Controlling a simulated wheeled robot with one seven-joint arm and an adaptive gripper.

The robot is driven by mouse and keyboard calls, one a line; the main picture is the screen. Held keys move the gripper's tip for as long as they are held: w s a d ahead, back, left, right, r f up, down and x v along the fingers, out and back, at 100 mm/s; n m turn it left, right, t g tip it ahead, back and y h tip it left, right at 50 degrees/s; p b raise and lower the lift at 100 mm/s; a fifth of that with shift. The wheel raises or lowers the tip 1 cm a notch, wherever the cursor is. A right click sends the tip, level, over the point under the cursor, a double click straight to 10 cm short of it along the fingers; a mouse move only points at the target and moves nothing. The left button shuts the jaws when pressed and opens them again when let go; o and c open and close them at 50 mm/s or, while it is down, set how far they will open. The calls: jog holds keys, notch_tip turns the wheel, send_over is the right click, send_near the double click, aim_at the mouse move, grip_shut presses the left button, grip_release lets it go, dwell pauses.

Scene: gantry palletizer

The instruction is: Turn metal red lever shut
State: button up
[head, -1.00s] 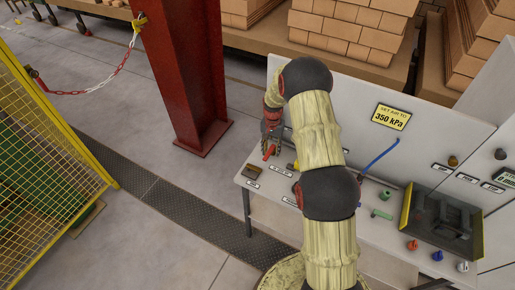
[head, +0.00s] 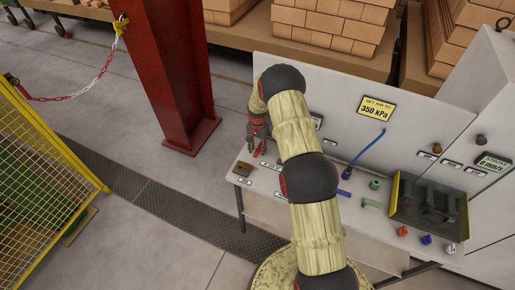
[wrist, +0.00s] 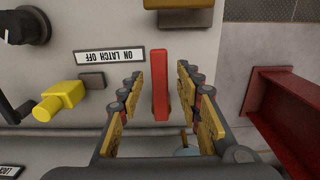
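The red lever (wrist: 160,85) stands upright in the middle of the wrist view, beside a label reading ON LATCH OFF (wrist: 109,56), seen upside down. My gripper (wrist: 161,74) is open, with one padded finger on each side of the lever. Gaps show between the lever and both fingers, so it is not gripped. In the head view my gripper (head: 257,138) is at the left end of the grey bench (head: 290,190), with a bit of the red lever (head: 261,150) showing below it. My arm hides part of the bench there.
A yellow handle (wrist: 58,100) and a black knob (wrist: 26,25) are left of the lever in the wrist view. A red column (head: 172,75) stands left of the bench. A blue lever (head: 368,146), green parts (head: 372,203) and a dark tray (head: 430,212) are to the right.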

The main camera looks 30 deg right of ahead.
jog(key=c, duration=0.3)
grip_shut()
dwell(0.7)
